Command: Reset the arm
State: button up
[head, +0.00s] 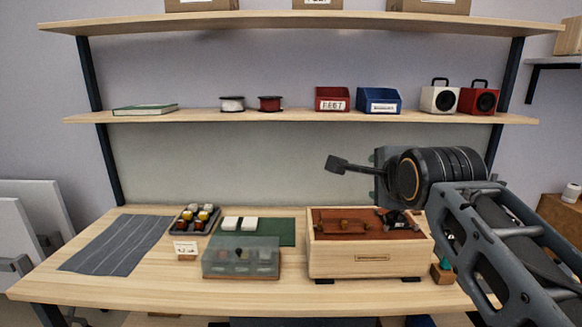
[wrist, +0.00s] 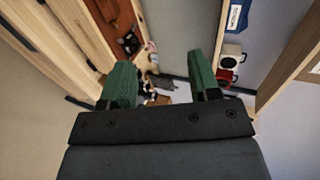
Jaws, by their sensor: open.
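My arm reaches in from the right in the head view, with its dark wrist raised above the right end of the workbench (head: 150,262). In the wrist view my gripper (wrist: 161,78) shows two green fingers set wide apart, with nothing held between them. In the head view the fingers cannot be made out clearly. A wooden box (head: 330,262) with a reddish-brown top stands on the bench below and left of the wrist.
A clear-lidded case (head: 240,262), a dark tray (head: 187,232) of small coloured items, a green mat (head: 283,232) and a grey striped cloth (head: 115,245) lie on the bench. The shelf above holds a red bin (head: 332,92), a blue bin (head: 374,93), a white speaker (head: 434,88) and a red speaker (head: 491,90).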

jog(key=s+f+n+g+p, duration=0.4)
jog(key=s+f+n+g, duration=0.1)
jog(key=f+n, duration=0.4)
jog(key=s+f+n+g+p, duration=0.4)
jog(key=s+f+n, duration=0.4)
jog(key=f, duration=0.4)
jog(key=shift+a+f+n+g+p, duration=0.2)
jog(key=shift+n+g+p, duration=0.25)
jog(key=shift+n, duration=0.15)
